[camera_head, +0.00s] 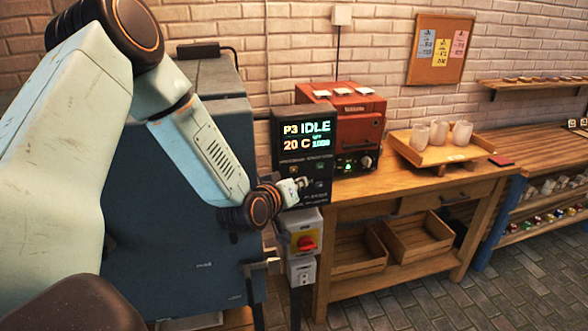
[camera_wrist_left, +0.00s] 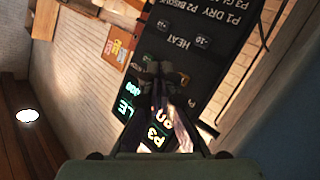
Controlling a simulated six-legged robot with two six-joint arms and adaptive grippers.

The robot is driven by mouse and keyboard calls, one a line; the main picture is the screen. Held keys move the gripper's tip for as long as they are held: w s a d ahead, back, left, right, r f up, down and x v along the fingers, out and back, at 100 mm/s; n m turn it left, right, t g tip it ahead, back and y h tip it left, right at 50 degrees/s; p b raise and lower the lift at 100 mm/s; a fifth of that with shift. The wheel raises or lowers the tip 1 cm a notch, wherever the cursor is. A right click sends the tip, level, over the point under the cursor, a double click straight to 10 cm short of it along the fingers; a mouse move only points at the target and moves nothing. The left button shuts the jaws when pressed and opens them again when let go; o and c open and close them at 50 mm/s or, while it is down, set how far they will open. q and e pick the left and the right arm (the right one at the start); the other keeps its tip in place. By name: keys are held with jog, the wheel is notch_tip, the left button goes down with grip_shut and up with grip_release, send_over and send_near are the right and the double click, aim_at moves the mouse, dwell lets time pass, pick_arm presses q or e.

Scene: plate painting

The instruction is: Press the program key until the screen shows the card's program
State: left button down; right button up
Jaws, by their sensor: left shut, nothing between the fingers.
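The black controller (camera_head: 285,135) hangs beside the blue-grey kiln. Its lit screen (camera_head: 306,137) reads P3 IDLE, 20 C and what looks like 1000. Small keys sit below the screen; the gripper partly hides the lower panel. My left gripper (camera_head: 301,184) is shut and empty at the lower part of the panel; I cannot tell whether it touches a key. In the left wrist view its fingers (camera_wrist_left: 165,72) are in front of the tilted panel (camera_wrist_left: 195,55), where P1 DRY and P2 BISQUE are printed. Pinned cards (camera_head: 442,48) are too small to read. My right gripper is not in view.
The blue-grey kiln (camera_head: 180,235) stands left of the panel. A red switch (camera_head: 306,243) sits below it. A wooden bench (camera_head: 375,190) to the right bears a red machine (camera_head: 352,122) and a tray (camera_head: 440,157) with white cups. Floor at right is clear.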

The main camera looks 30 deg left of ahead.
aim_at(294, 169)
pick_arm(q)
jog(key=shift+w+a+r, duration=0.1)
jog(key=shift+w+a, duration=0.7)
jog(key=shift+a, duration=0.15)
jog(key=shift+w+a+f, duration=0.15)
jog(key=shift+w+f, duration=0.05)
jog(key=shift+w, duration=0.05)
jog(key=shift+s+r, duration=0.2)
jog(key=shift+s, duration=0.05)
jog(key=shift+w+f, duration=0.15)
jog(key=shift+w, duration=0.05)
